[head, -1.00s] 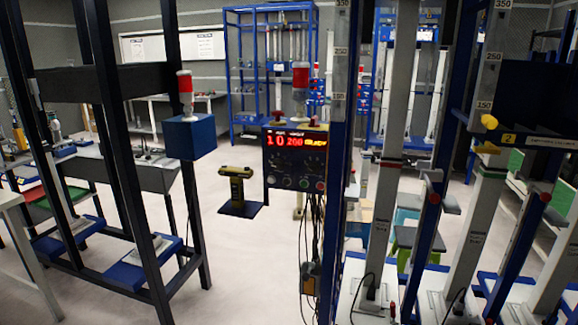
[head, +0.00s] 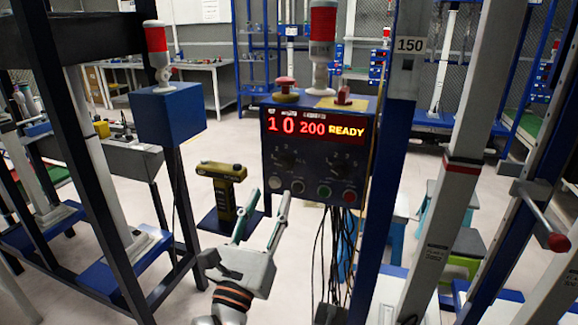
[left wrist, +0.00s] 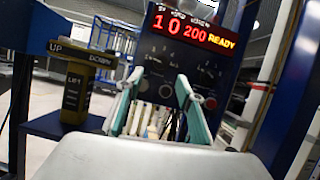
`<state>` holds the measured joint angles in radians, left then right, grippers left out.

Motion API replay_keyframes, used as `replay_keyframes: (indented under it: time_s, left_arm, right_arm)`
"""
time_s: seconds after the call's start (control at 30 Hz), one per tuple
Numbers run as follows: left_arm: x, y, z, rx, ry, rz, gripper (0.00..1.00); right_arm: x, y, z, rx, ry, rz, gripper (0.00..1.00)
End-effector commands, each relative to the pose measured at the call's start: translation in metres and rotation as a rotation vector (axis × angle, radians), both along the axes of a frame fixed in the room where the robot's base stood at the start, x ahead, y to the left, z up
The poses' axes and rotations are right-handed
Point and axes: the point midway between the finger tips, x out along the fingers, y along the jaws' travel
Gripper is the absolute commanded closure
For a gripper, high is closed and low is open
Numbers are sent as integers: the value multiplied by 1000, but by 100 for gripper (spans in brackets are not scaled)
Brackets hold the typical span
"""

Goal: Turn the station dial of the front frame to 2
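The blue control box (head: 318,150) of the front frame stands at the centre of the head view, its red and yellow display (head: 312,127) reading "1 0 200 READY". Below the display are two dark dials, a left one (head: 285,160) and a right one (head: 341,165). Their labels and pointer settings are too small to read. The box also shows in the left wrist view (left wrist: 184,65). My left gripper (head: 272,194) is open and empty, below and in front of the box's lower left, apart from the dials. Its green-edged fingers show in the left wrist view (left wrist: 160,76). My right gripper is not in view.
Round buttons (head: 324,192) line the box's lower edge, with cables (head: 332,250) hanging beneath. A red mushroom button (head: 286,84) and a red-white lamp (head: 322,40) are on top. A yellow-black lever post (head: 222,190) stands left. Frame uprights (head: 395,130) stand close on the right.

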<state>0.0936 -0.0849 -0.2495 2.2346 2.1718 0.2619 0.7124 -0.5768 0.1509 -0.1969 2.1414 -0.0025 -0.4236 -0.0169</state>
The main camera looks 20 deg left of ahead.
Motion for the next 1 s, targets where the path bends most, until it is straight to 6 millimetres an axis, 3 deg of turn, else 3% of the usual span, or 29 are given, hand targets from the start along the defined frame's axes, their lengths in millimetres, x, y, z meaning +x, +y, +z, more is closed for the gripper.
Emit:
replay_keyframes:
  time_s: [0.6, 0.97, 1.0]
  left_arm:
    - [67, 0, 30, -10, -3, -4, 62]
    - [72, 0, 31, -10, -1, -4, 62]
    - [72, 0, 31, -10, -1, -4, 73]
  right_arm:
    - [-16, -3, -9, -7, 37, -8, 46]
    - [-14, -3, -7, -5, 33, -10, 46]
    - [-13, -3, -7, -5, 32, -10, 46]
